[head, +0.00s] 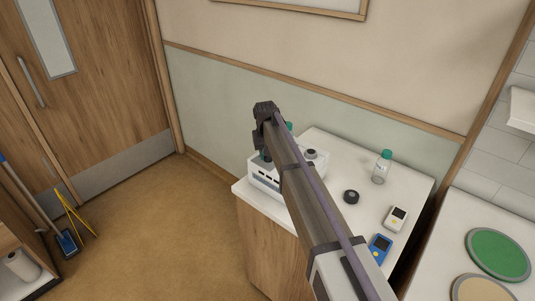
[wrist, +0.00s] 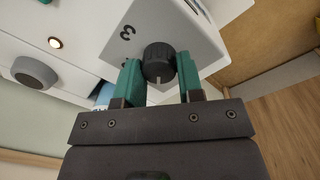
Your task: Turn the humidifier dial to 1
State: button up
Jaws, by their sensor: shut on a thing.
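The humidifier (head: 262,182) is a white box on the bedside cabinet, partly hidden behind my arm in the head view. The dial (wrist: 158,62) is a dark ribbed knob with a pale pointer mark on the side toward my gripper. A printed 3 shows beside it; other numbers are hidden or cannot be read. My gripper (wrist: 160,76) has green fingers on either side of the dial and is shut on it. In the head view my gripper (head: 265,155) is mostly hidden by my wrist.
On the cabinet top (head: 335,153) are a clear bottle with a green cap (head: 381,167), a black round thing (head: 351,197), a white device (head: 396,219) and a blue device (head: 380,247). Another counter with a green disc (head: 497,254) stands at right. The floor at left is mostly open.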

jog(key=shift+m, duration=0.9)
jog(key=o, duration=0.9)
jog(key=shift+r, duration=0.1)
jog(key=r+p, duration=1)
jog(key=shift+a+r+p, duration=0.25)
jog(key=shift+r+p, duration=0.1)
jog(key=shift+p, duration=0.05)
